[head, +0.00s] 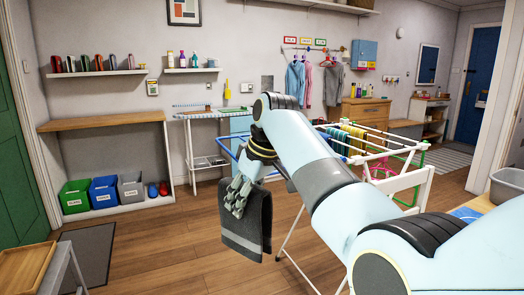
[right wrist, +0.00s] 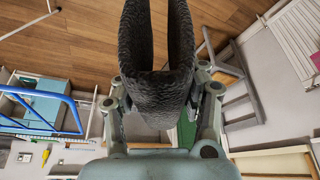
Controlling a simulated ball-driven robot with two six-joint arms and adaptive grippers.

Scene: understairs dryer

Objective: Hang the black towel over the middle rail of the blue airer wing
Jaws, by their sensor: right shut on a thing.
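The black towel (head: 248,228) hangs folded from my right gripper (head: 236,200), clear of the floor. In the right wrist view the towel (right wrist: 158,88) is pinched between the fingers, and its two layers hang apart with a gap between them. The blue airer wing (head: 225,150) is behind my right arm, which hides much of it, including most of its middle rail. Its blue tubes show at the left of the right wrist view (right wrist: 40,95). The towel appears apart from the wing. My left gripper is out of view.
A grey basket (head: 507,184) stands at the right edge. Green, blue and grey bins (head: 103,193) sit under the left shelf.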

